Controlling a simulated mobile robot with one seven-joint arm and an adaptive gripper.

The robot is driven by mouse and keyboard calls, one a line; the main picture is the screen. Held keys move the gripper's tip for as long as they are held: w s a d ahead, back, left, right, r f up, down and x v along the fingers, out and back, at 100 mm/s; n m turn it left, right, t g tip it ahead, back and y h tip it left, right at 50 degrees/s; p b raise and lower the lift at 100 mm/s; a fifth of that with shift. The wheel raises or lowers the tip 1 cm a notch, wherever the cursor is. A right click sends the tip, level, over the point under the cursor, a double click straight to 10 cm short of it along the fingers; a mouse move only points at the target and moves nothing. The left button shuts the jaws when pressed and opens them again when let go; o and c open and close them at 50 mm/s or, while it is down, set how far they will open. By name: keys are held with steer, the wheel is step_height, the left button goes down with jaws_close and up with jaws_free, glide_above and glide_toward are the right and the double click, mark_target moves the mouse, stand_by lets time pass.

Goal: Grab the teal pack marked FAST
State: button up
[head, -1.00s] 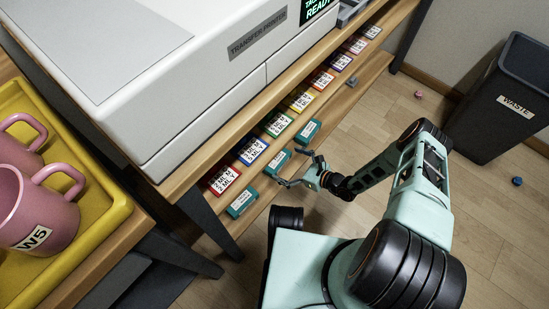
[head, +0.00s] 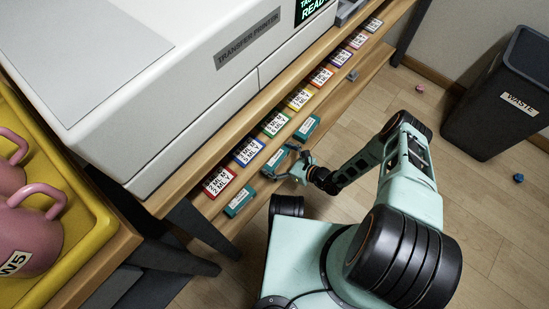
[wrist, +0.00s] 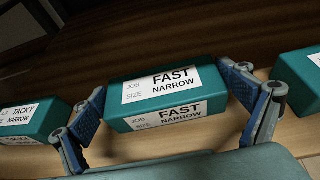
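The teal pack marked FAST, NARROW (wrist: 165,90) lies in the middle of the wrist view. In the head view it is the middle teal pack (head: 275,163) on the low shelf. My gripper (wrist: 161,82) is open, with one blue-padded finger beside each end of the pack. The right finger is very close to the pack's right end; I cannot tell whether it touches. A small gap shows at the left finger. In the head view my gripper (head: 284,164) reaches the pack from the floor side.
A teal pack marked TACKY (wrist: 28,122) lies left of the left finger. Another teal pack (wrist: 303,76) lies to the right. Coloured label packs (head: 247,151) line the shelf behind, under the transfer printer (head: 190,75). A waste bin (head: 505,95) stands at the right.

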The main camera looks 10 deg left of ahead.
steer(key=c, duration=0.5)
steer(key=shift+r, duration=0.15)
